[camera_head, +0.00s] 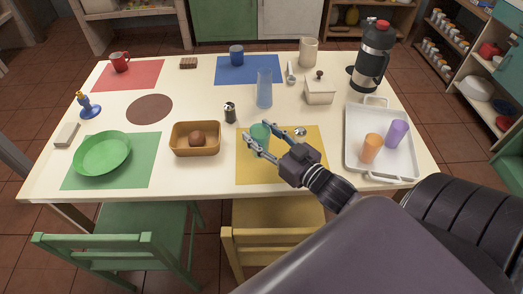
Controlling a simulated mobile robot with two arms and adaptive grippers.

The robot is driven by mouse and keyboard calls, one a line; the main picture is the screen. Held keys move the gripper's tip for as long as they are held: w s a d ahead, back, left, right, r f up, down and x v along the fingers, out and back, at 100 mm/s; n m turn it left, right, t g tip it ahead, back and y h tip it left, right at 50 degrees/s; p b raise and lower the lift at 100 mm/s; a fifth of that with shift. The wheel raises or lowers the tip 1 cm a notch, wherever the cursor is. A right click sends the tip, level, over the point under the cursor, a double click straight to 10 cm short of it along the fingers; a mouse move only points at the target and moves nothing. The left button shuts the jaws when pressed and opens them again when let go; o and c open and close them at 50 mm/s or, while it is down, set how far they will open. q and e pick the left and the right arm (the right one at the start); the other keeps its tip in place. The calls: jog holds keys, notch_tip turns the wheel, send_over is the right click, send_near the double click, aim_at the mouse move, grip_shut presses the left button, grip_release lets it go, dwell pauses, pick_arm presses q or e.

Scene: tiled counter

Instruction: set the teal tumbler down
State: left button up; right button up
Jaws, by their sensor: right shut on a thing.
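The teal tumbler (261,132) is upright between the fingers of my right gripper (259,136), which is shut on it. It is over the far left part of the yellow placemat (285,172). I cannot tell whether its base touches the mat, since the fingers hide its lower part. My right arm reaches in from the lower right. My left gripper is not in view.
A tan basket (196,153) with a brown round thing stands to the left. A pepper mill (230,113) and tall blue glass (264,89) stand behind. A white tray (353,158) with orange and purple tumblers is on the right. The yellow mat's front left is clear.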

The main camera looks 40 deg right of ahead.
aim_at(267, 150)
notch_tip(267, 150, down, 3)
jog(key=shift+w+f, duration=0.1)
jog(key=shift+f, duration=0.7)
notch_tip(267, 150, down, 2)
jog(key=shift+f+b, duration=0.2)
jog(key=shift+b, duration=0.15)
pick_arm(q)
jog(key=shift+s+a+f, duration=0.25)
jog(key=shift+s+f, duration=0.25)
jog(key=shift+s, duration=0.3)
pick_arm(e)
jog(key=shift+f, duration=0.4)
jog(key=o, duration=1.1)
jog(key=shift+f, duration=0.1)
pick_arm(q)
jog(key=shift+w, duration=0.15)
pick_arm(e)
jog(key=shift+o, duration=0.2)
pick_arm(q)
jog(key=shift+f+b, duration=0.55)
pick_arm(e)
jog(key=s+d, duration=0.1)
jog(key=s, duration=1.1)
jog(key=shift+d+r, duration=0.2)
jog(key=shift+r, duration=0.25)
